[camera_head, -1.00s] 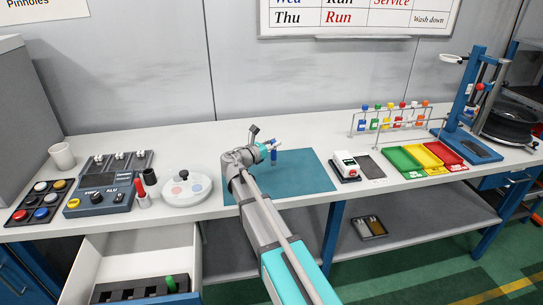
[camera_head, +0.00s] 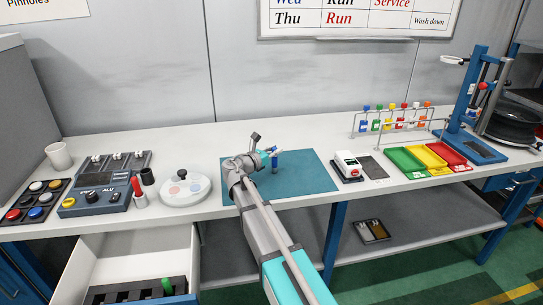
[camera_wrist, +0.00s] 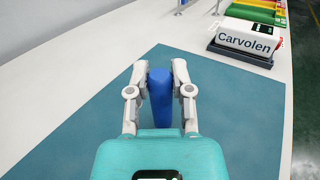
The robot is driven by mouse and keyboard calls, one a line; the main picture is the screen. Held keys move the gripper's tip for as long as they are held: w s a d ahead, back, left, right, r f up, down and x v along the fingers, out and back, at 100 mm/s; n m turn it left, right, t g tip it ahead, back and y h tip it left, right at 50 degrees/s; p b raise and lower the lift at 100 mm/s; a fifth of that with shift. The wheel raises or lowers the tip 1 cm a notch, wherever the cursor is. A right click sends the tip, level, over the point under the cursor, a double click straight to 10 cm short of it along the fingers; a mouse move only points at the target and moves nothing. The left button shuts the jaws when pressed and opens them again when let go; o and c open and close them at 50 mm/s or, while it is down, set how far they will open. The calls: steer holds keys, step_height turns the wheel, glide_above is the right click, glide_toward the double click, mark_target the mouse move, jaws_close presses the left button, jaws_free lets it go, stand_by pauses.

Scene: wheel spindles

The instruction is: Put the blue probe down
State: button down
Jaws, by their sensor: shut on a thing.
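The blue probe (camera_head: 275,164) is held upright over the teal mat (camera_head: 310,175) on the bench. It also shows in the wrist view as a blue upright body (camera_wrist: 159,98) between the two fingers. My gripper (camera_head: 272,151) is shut on it, and the grey fingers (camera_wrist: 160,72) press it from both sides in the wrist view. The probe's lower end is near the mat; I cannot tell whether it touches. Part of the mat is hidden behind my arm.
A white Carvolen box (camera_wrist: 252,38) stands just right of the mat. A round white dish (camera_head: 184,190) and a blue console (camera_head: 95,198) stand to the left. Coloured trays (camera_head: 430,156) and a bottle rack lie further right. The mat around the probe is clear.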

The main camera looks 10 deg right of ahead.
steer(key=shift+f, duration=0.25)
steer(key=c, duration=0.5)
jaws_free()
steer(key=shift+r, duration=0.25)
steer(key=v, duration=1.2)
stand_by(0.3)
